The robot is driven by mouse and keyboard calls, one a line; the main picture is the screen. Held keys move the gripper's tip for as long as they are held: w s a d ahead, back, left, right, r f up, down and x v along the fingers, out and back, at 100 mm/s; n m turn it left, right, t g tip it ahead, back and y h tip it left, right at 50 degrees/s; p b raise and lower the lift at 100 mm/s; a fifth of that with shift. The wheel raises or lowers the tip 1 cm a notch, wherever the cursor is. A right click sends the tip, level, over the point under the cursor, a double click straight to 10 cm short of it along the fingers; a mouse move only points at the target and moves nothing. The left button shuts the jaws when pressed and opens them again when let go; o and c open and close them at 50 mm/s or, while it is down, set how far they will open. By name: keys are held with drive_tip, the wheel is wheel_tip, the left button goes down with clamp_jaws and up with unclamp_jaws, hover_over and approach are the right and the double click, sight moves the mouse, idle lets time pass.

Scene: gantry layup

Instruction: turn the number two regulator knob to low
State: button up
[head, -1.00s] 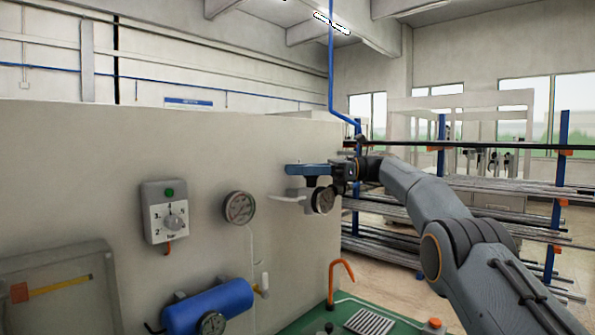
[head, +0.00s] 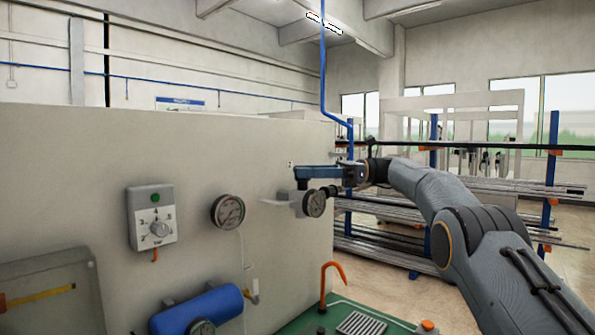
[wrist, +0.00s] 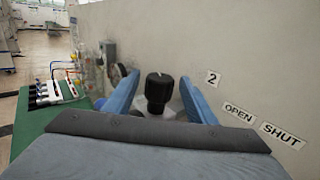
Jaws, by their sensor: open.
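A black round knob (wrist: 158,88) with a pale mark on its top stands out from the wall in the wrist view, on a grey body. A "2" label (wrist: 212,78) is on the wall to its right. My gripper (wrist: 158,80) is open, with one blue finger on each side of the knob and a gap showing on both sides. In the head view my gripper (head: 299,181) is at the wall, just above a round gauge (head: 314,203). The knob cannot be made out clearly there.
An OPEN label (wrist: 238,114) and a SHUT label (wrist: 283,136) are on the wall. A dial box (head: 152,218), another gauge (head: 228,211) and a blue cylinder (head: 197,313) are further left. An orange hook (head: 331,272) rises from the green bench (head: 305,322) below. Racks of bars stand right.

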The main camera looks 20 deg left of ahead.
drive_tip(key=shift+v, duration=1.25)
drive_tip(key=shift+d, duration=0.1)
